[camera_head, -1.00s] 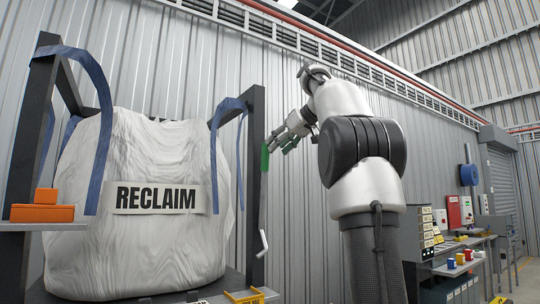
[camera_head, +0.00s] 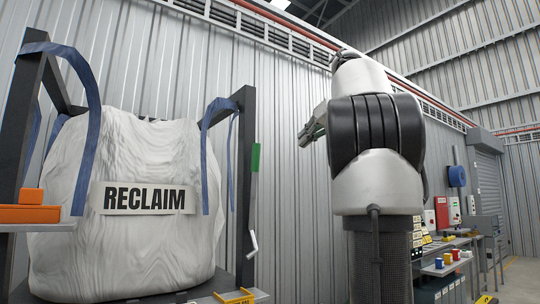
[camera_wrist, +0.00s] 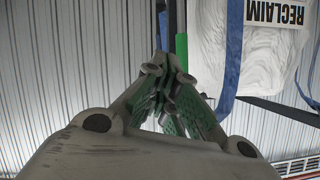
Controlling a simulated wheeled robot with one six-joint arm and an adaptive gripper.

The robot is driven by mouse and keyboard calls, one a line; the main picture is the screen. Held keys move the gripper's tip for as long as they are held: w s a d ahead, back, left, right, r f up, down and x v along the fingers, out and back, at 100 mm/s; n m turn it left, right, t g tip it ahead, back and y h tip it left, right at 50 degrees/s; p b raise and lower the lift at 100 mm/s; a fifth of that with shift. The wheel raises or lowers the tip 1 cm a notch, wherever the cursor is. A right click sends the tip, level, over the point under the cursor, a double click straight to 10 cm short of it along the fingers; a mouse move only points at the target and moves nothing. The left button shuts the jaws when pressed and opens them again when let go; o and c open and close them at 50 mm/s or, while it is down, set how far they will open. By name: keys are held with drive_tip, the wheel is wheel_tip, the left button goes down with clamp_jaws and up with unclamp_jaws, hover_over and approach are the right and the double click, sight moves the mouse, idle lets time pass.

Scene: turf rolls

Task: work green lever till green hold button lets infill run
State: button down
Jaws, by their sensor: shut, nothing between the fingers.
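The green lever grip (camera_head: 255,157) stands upright on a thin rod beside the dark right post of the bag frame. A pale bent crank-like end (camera_head: 252,243) shows lower down. My gripper (camera_head: 312,132) is to the right of the lever, apart from it, partly hidden behind my arm. In the wrist view its fingers (camera_wrist: 171,70) are shut and empty, with the green grip (camera_wrist: 182,50) showing just past the fingertips. I cannot make out a green hold button in either view.
A large white bag marked RECLAIM (camera_head: 130,250) hangs by blue straps in the dark frame. Orange blocks (camera_head: 28,213) lie on a shelf at left. A bench (camera_head: 450,238) with coloured cups and wall boxes stands at right. Corrugated wall (camera_head: 290,220) is behind the lever.

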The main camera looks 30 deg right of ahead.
drive_tip(key=w+a+f+m+t+y, duration=0.1)
drive_tip(key=w+a+f+m, duration=0.1)
drive_tip(key=w+m, duration=0.4)
drive_tip(key=w+a+f+m+t+y, duration=0.1)
drive_tip(key=w+a+f+m, duration=0.1)
drive_tip(key=w+m, duration=0.5)
drive_tip(key=shift+w+a+f, duration=0.3)
drive_tip(key=shift+w+a, duration=0.15)
drive_tip(key=shift+w, duration=0.1)
drive_tip(key=w, duration=0.3)
drive_tip(key=shift+w+r, duration=0.2)
drive_tip(key=shift+r, duration=0.2)
